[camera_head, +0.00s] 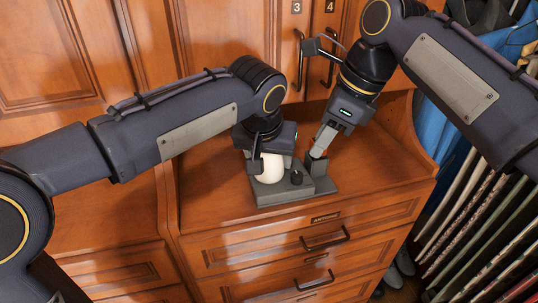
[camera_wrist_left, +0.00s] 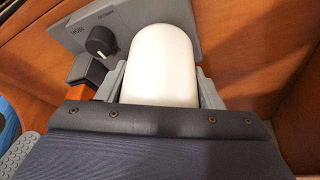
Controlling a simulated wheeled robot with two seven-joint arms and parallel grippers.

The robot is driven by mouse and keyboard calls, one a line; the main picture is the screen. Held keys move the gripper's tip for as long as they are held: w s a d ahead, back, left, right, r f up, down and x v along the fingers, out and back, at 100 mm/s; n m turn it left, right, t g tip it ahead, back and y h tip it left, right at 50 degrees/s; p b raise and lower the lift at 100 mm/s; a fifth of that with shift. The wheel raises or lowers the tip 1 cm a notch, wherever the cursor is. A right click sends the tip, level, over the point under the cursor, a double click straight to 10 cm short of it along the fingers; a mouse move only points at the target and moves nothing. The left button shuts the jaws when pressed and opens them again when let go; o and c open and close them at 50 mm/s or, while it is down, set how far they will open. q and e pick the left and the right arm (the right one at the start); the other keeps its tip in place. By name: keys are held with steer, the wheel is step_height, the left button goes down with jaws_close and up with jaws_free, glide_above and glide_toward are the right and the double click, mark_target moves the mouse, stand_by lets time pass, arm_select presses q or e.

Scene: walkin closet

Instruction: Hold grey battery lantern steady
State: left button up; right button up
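The grey battery lantern (camera_head: 297,189) stands on the wooden counter, with a flat grey base, a white dome (camera_head: 271,168) and a black knob (camera_head: 296,177). The left wrist view shows the white dome (camera_wrist_left: 163,65), the knob (camera_wrist_left: 101,41) and lettering on the grey panel. My left gripper (camera_head: 268,165) is over the dome from above. Its grey fingers (camera_wrist_left: 163,88) lie along both sides of the dome, seemingly closed on it. My right gripper (camera_head: 317,162) points down at the right end of the base, by a small reddish part. Whether it grips anything is unclear.
The wooden counter (camera_head: 215,190) has raised side panels and drawers with black handles (camera_head: 325,239) below. Cabinet doors (camera_head: 225,35) rise behind. Hanging clothes (camera_head: 480,215) fill the right side. The counter left of the lantern is clear.

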arm_select(q)
steer(key=c, duration=0.7)
steer(key=shift+c, duration=0.6)
arm_select(e)
steer(key=shift+o, duration=0.7)
steer(key=n, duration=0.2)
steer(key=f+n+y, duration=0.1)
steer(key=n, duration=0.1)
steer(key=s+d+n, duration=0.1)
steer(key=n, duration=0.1)
steer(key=shift+f+y, duration=0.2)
steer(key=shift+y, duration=0.1)
steer(key=n+t+y, duration=0.5)
steer(key=n+y, duration=0.2)
steer(key=n, duration=2.1)
glide_toward(298, 174)
steer(key=shift+h, duration=0.3)
steer(key=x, duration=0.8)
steer(key=shift+a+r, duration=0.1)
steer(key=shift+a, duration=0.3)
